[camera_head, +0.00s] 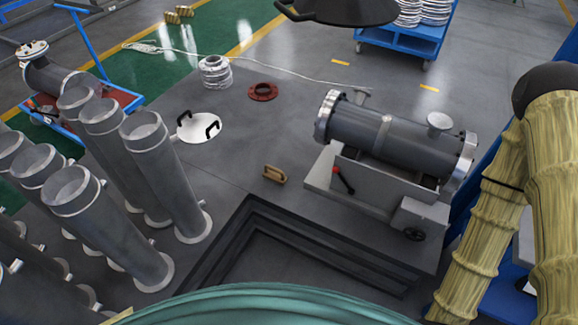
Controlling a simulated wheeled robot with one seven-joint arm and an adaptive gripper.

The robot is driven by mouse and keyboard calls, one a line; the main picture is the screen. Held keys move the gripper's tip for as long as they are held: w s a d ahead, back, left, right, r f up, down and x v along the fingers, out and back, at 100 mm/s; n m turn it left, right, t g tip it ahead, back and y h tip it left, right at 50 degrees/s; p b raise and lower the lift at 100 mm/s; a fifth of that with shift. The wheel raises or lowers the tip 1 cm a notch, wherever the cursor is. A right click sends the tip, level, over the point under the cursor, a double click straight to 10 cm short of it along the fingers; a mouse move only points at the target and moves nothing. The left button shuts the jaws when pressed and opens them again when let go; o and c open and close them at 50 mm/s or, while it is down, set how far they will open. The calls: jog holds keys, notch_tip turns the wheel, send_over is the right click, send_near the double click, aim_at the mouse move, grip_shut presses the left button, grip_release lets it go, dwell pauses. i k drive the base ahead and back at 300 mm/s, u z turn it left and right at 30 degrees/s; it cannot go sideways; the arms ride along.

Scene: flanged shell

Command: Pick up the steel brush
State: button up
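A small tan-brown block (275,174), which looks like the steel brush, lies on the grey floor near the middle of the view. It sits left of the grey flanged shell on its stand and just behind the black-edged rectangular frame. Its bristles are too small to make out. Nothing touches it. Two or more similar tan pieces (179,15) lie far off on the green floor strip. My gripper is not in view.
The flanged shell (390,140) rests on a grey stand at right. Tall grey flanged pipes (160,170) stand at left. A white disc with black handles (199,127), a red flange (262,92) and stacked metal rings (214,72) lie behind. A black frame (235,227) lies in front.

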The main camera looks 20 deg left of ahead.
aim_at(276, 176)
jog(key=u, duration=0.4)
jog(key=i, duration=0.9)
jog(key=u, duration=0.55)
